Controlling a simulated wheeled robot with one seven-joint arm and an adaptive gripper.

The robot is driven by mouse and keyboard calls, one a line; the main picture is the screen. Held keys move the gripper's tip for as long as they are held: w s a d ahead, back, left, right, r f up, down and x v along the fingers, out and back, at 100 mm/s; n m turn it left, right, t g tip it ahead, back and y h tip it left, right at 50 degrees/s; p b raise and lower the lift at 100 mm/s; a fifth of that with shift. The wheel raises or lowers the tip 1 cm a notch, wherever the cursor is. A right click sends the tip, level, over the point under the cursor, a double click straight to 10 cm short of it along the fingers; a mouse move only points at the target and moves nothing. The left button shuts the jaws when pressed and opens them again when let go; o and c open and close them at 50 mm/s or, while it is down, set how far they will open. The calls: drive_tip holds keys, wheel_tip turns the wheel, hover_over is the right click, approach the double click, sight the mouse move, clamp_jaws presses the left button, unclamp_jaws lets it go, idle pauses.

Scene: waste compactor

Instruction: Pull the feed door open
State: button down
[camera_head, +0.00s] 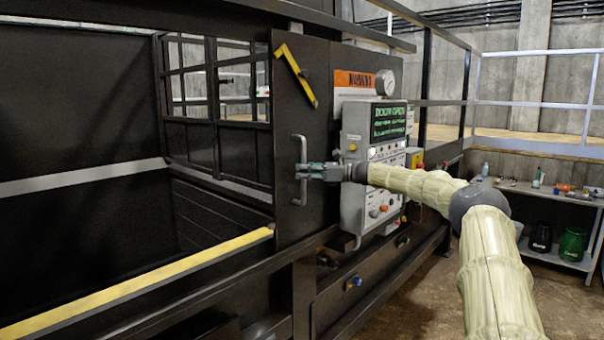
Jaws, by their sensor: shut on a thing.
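The feed door (302,110) is a dark metal panel with a yellow bar (296,75) near its top. It stands at the right end of a wide opening into the compactor's dark chamber (80,110). The door's upright grey handle (299,150) is a long loop on its face. My gripper (306,172) is shut on the lower half of this handle, reaching in from the right. The fingers hide part of the handle. The control box screen (390,121) shows green text that reads "DOOR OPEN".
The grey control box (352,130) with buttons stands just right of the door, close behind my wrist. A gauge (385,82) and an orange warning sign (354,80) are above it. A yellow-edged sill (130,280) runs along the opening. A shelf (555,195) with bottles stands at right.

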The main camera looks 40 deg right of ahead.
drive_tip(key=shift+f, duration=0.1)
drive_tip(key=c, duration=1.4)
unclamp_jaws()
drive_tip(key=shift+o, duration=0.2)
drive_tip(key=shift+d, duration=0.15)
drive_tip(key=v, duration=1.2)
drive_tip(key=shift+d, duration=0.5)
drive_tip(key=shift+w+f, duration=0.1)
